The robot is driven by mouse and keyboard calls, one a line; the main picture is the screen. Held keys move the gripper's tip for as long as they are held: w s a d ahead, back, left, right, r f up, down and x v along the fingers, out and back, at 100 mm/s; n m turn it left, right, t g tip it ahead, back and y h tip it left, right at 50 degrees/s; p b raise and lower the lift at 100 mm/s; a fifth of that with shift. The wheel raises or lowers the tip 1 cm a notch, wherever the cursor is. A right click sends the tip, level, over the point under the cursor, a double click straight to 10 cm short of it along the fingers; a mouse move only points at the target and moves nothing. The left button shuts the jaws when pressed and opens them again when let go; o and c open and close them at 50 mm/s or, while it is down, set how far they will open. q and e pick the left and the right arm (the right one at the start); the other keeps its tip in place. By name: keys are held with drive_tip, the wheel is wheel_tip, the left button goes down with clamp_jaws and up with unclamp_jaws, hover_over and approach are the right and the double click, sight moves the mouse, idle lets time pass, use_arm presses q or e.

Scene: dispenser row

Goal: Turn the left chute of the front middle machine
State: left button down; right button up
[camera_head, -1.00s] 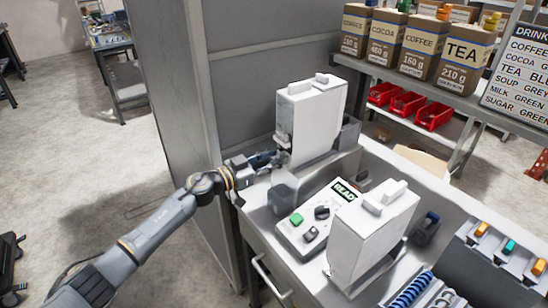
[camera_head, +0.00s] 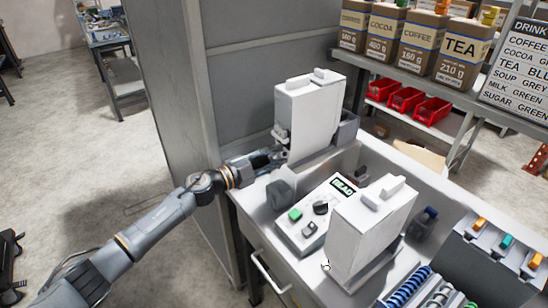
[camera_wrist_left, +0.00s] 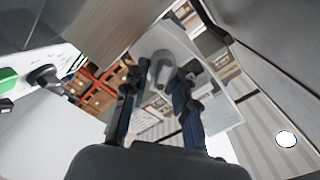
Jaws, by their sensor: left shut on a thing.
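A tall white machine (camera_head: 308,115) stands at the back of the counter. A small grey chute (camera_head: 281,134) sticks out on its left face. My left gripper (camera_head: 274,157) is at that face, just below and beside the chute, and its fingertips are partly hidden in the head view. In the left wrist view my left gripper (camera_wrist_left: 158,105) has its two dark fingers on either side of a grey, rounded chute piece (camera_wrist_left: 161,66), shut on it. A second white machine (camera_head: 368,232) stands nearer, to the right. My right gripper is in neither view.
A control panel (camera_head: 298,243) with a green button and dark knobs lies between the machines. A dark grey block (camera_head: 280,196) sits near the counter's left edge. A tall grey partition (camera_head: 262,95) rises close behind my left gripper. Open floor (camera_head: 70,190) lies to the left.

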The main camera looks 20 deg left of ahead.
use_arm(q)
drive_tip(key=m, duration=0.1)
drive_tip(key=m+b, duration=0.1)
drive_tip(key=m, duration=0.1)
drive_tip(key=shift+f, duration=0.25)
drive_tip(key=m, duration=0.1)
drive_tip(key=m+b, duration=0.1)
drive_tip(key=m, duration=0.1)
drive_tip(key=shift+f+m, duration=0.2)
drive_tip(key=shift+m, duration=0.1)
drive_tip(key=m+b, duration=0.2)
drive_tip(key=m, duration=0.1)
drive_tip(key=shift+f, duration=0.15)
drive_tip(key=shift+m+b, duration=0.5)
drive_tip(key=shift+m, duration=0.7)
drive_tip(key=c, duration=1.4)
unclamp_jaws()
